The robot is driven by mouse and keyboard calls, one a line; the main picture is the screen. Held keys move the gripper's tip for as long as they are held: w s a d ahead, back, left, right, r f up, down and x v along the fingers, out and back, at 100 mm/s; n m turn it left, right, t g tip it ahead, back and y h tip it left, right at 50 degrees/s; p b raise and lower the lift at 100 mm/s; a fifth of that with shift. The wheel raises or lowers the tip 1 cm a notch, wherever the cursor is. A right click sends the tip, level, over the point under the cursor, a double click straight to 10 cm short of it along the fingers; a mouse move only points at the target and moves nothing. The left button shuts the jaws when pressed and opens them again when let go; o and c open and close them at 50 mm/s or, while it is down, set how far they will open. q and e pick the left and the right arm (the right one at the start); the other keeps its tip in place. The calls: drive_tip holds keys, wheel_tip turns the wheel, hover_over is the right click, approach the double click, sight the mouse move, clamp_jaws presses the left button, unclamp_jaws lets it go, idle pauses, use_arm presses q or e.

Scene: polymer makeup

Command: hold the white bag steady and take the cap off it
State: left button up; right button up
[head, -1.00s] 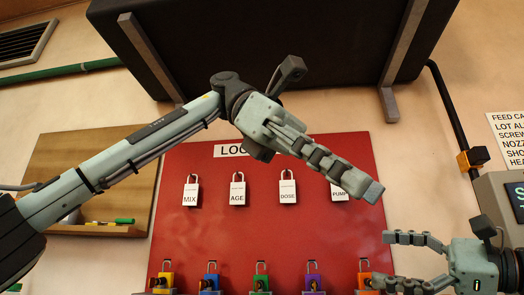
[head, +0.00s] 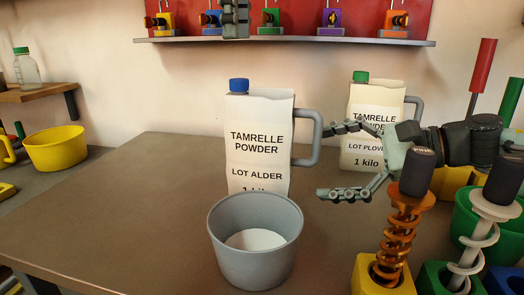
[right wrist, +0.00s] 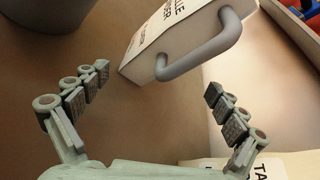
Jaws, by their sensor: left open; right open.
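A white bag (head: 258,135) labelled TAMRELLE POWDER, LOT ALDER stands upright on the table. It has a blue cap (head: 239,85) at its top left and a grey handle (head: 313,140) on its right side. The bag's lower front is hidden by a grey tub. My right gripper (head: 333,160) is open and empty beside the handle, fingers pointing left towards it. In the right wrist view the handle (right wrist: 205,50) lies ahead, between and beyond the fingers. My left gripper (head: 235,18) shows only in part at the top edge, above the blue cap and apart from it; it is open.
The grey tub (head: 255,270) with white contents stands in front of the bag. A second white bag (head: 372,150) with a green cap (head: 361,77) stands behind my right gripper. Coil-wrapped posts (head: 403,235) crowd the right front. The table left of the bag is clear.

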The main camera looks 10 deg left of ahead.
sight(309, 159)
drive_tip(key=shift+x, duration=1.65)
